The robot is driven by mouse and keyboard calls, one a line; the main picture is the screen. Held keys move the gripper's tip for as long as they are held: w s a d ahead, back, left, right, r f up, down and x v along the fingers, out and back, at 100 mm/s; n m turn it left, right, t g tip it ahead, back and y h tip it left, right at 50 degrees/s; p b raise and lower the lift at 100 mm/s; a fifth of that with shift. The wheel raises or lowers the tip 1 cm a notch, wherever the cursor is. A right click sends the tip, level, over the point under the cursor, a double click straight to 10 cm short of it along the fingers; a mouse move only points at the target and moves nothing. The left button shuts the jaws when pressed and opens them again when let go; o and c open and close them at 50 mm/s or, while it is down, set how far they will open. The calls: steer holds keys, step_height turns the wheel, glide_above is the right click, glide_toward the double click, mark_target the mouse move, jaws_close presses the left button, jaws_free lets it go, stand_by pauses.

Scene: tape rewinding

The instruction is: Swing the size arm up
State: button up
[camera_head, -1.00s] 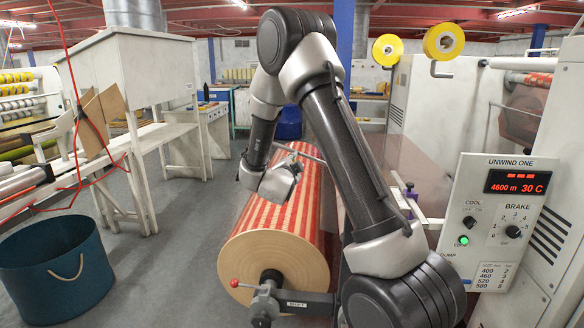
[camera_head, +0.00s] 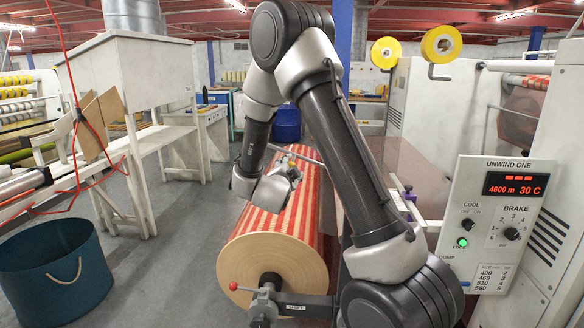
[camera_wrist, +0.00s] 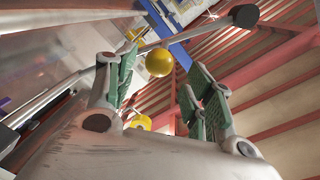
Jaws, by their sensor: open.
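The size arm seems to be the grey rod (camera_head: 300,154) above the far part of the striped roll, partly behind my arm. In the wrist view a grey rod (camera_wrist: 207,29) crosses the top and ends in a black tip. A yellow ball (camera_wrist: 159,62) shows near the rod, between my fingers in the picture; I cannot tell its distance. My gripper (camera_wrist: 165,85) is open, with its green-padded fingers apart and nothing held. In the head view my gripper (camera_head: 292,172) is over the roll, close to the rod; contact cannot be told.
The red-striped roll (camera_head: 277,222) lies below my gripper, with a red-knobbed lever (camera_head: 234,286) at its near end. The unwind panel (camera_head: 498,225) stands to the right. A blue bin (camera_head: 55,270) is at the left. Grey floor between them is open.

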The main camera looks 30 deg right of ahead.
steer(key=v, duration=0.7)
steer(key=shift+s+a, duration=0.25)
steer(key=shift+s, duration=0.1)
steer(key=s+a+f+n+g+y, duration=0.3)
steer(key=a+f+n+g+y, duration=0.2)
steer(key=a+f+n+y, duration=0.55)
steer(key=s+a+n+g+y, duration=0.2)
steer(key=s+a+n+g, duration=0.15)
steer(key=s, duration=0.35)
steer(key=s+d+r+n, duration=0.1)
steer(key=s+d+r, duration=0.3)
steer(key=s+r, duration=0.2)
steer(key=s+d+r+n+h, duration=0.1)
steer(key=s+d+r+n, duration=0.1)
steer(key=s+d+r, duration=0.2)
steer(key=s+d+r+n+h, duration=0.1)
steer(key=s+d+r, duration=0.3)
steer(key=s+r, duration=0.5)
steer(key=shift+s+d+r+n, duration=0.35)
steer(key=shift+s+n, duration=0.15)
steer(key=shift+s, duration=0.75)
